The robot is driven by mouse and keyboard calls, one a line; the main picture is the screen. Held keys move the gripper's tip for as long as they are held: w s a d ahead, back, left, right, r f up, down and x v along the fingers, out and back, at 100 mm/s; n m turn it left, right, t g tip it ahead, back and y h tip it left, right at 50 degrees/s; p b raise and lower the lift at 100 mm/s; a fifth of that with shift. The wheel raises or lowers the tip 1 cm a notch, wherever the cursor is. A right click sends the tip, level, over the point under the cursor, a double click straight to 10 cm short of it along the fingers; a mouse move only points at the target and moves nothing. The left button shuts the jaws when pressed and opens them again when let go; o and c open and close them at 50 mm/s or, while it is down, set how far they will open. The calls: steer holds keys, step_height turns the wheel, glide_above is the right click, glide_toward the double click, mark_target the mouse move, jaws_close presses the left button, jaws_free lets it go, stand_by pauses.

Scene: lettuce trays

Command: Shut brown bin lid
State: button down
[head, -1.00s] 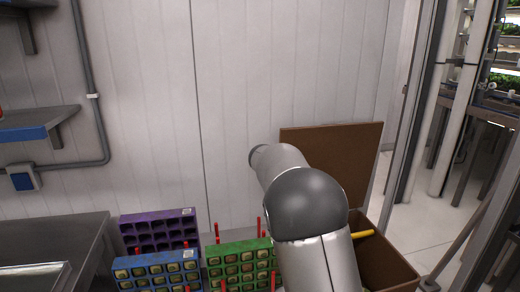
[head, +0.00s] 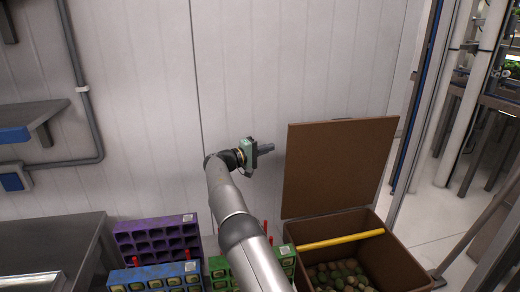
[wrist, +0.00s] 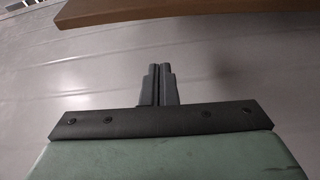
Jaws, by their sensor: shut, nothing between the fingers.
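The brown bin (head: 405,265) stands at the lower right in the head view, with round greenish-brown pieces inside and a yellow bar (head: 340,241) across its opening. Its brown lid (head: 338,165) stands open, nearly upright, at the bin's back edge by the wall. My gripper (head: 268,148) is shut and empty, just left of the lid near its upper part, with a small gap in the picture. In the wrist view my gripper's fingers (wrist: 158,70) are together, and a brown board edge, which looks like the lid (wrist: 140,12), crosses the top.
Purple (head: 160,240), blue (head: 155,278) and green (head: 218,268) trays stand left of the bin, with red posts among them. A grey bench (head: 50,242) is at the lower left. The white wall (head: 290,60) is behind; metal posts stand at the right.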

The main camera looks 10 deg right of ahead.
steer(key=s+d+p, duration=0.1)
steer(key=d, duration=0.1)
steer(key=s+d+p, duration=0.1)
steer(key=d, duration=0.1)
steer(key=shift+s+d, duration=0.2)
stand_by(0.8)
steer(key=shift+f, duration=0.15)
